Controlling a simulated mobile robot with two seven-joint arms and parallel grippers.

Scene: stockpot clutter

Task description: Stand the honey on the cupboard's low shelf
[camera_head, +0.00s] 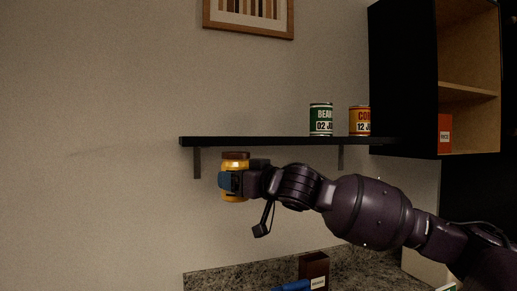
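The honey (235,165) is a yellow-orange jar with a brown lid, upright in the air. My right gripper (231,182) is shut on its middle and covers part of it. The jar appears just in front of or under the left end of the dark wall shelf; I cannot tell the depth gap. The cupboard (403,80) is dark with a wooden inside, open-fronted, at the upper right. Its low shelf (475,142) lies below a middle board and holds a red box at its left. My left gripper is out of view.
The wall shelf (250,141) carries a green beans can (321,119) and an orange-red corn can (359,120), near the cupboard. On the granite counter (240,281) below are a brown box (314,268) and a blue item (292,286). The red box (444,133) leaves free room to its right.

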